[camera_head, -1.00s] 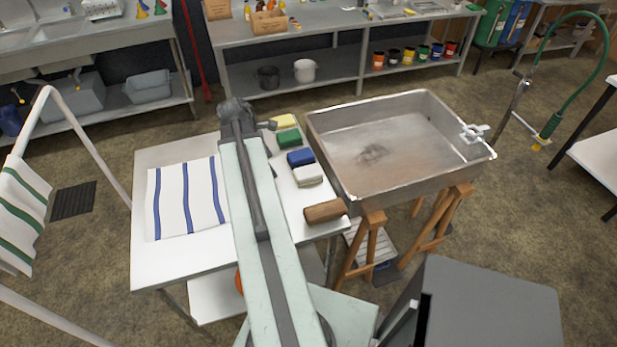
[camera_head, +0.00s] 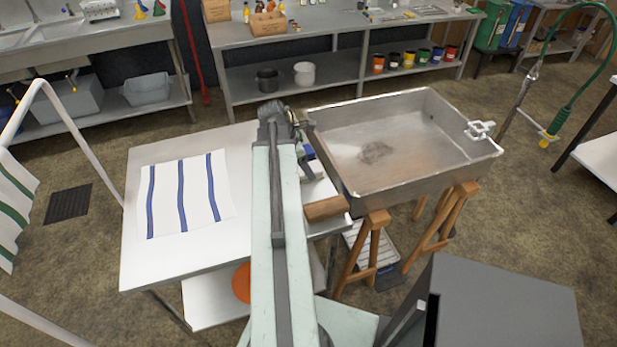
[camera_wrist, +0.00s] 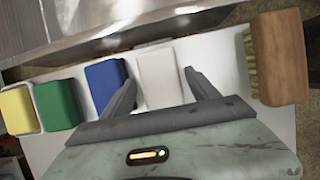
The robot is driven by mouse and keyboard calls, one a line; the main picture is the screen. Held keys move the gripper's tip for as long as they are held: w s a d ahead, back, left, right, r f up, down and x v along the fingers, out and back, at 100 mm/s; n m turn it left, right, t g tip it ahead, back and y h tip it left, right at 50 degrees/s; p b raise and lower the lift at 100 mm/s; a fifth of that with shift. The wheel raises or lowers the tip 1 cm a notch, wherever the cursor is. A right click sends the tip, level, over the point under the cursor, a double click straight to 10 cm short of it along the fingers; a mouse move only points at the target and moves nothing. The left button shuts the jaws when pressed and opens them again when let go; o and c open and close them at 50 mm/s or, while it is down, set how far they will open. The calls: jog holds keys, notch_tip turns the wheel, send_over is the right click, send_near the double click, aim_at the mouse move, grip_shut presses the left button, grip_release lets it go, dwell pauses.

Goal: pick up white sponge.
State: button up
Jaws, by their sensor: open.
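The white sponge (camera_wrist: 157,66) lies on the white table, in a row with other sponges, in the wrist view. My gripper (camera_wrist: 160,80) is open and empty. Its two fingers point toward the white sponge, one on each side of its near part. The left finger lies between the blue sponge (camera_wrist: 104,80) and the white sponge. I cannot tell the height of the fingertips above the table or whether they touch the sponge. In the head view my arm hides most of the row.
Left of the blue sponge are a green sponge (camera_wrist: 57,103) and a yellow sponge (camera_wrist: 19,110). A wooden brush (camera_wrist: 280,57) lies close on the right. The metal pan (camera_head: 400,150) stands beyond the row. A striped towel (camera_head: 182,195) lies on the white table (camera_head: 190,258).

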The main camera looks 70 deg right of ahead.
jog(key=shift+b+x, duration=0.4)
jog(key=shift+x, duration=0.7)
jog(key=shift+r, duration=0.15)
jog(key=c, duration=1.1)
